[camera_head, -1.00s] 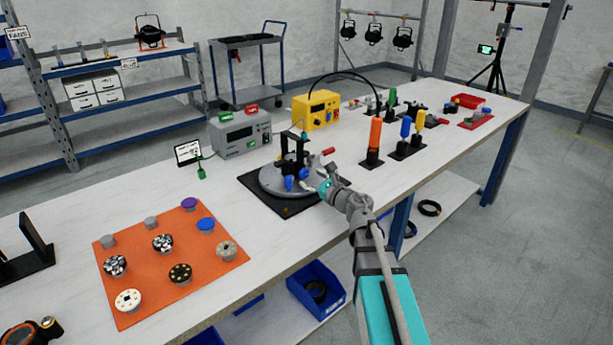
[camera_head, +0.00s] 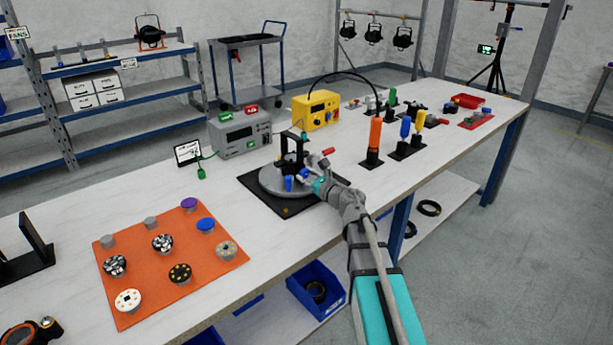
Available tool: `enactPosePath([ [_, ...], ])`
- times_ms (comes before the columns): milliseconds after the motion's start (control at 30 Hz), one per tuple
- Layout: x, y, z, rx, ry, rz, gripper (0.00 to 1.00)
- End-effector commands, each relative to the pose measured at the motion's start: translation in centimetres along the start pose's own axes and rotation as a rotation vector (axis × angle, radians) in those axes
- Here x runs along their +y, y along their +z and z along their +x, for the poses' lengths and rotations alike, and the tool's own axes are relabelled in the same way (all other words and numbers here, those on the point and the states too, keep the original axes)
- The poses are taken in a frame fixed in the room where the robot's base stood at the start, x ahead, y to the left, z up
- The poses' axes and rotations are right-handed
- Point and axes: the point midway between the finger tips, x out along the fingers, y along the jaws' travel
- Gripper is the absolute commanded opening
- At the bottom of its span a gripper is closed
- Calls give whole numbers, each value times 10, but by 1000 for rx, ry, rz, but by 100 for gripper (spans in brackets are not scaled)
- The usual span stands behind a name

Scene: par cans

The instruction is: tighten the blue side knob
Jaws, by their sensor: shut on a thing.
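A black yoke-like fixture (camera_head: 291,150) stands upright on a round grey turntable (camera_head: 270,182). A blue side knob (camera_head: 303,172) shows low on its right side. A second blue part (camera_head: 288,183) shows low at its front. My gripper (camera_head: 310,181) reaches in from the lower right and is shut on the blue side knob at the right. The fingertips are small in the view and partly cover the knob.
A black mat (camera_head: 287,210) lies under the turntable. A red-tipped handle (camera_head: 328,151) sticks out behind my gripper. A grey meter box (camera_head: 240,133) and a yellow box (camera_head: 316,108) stand behind. An orange mat (camera_head: 140,252) with several round parts lies at left.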

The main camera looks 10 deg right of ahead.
Motion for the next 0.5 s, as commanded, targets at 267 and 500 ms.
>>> enactPosePath([
  [267,0,0,0,0,1,6,0],
  [500,0,0,0,0,1,60,0],
])
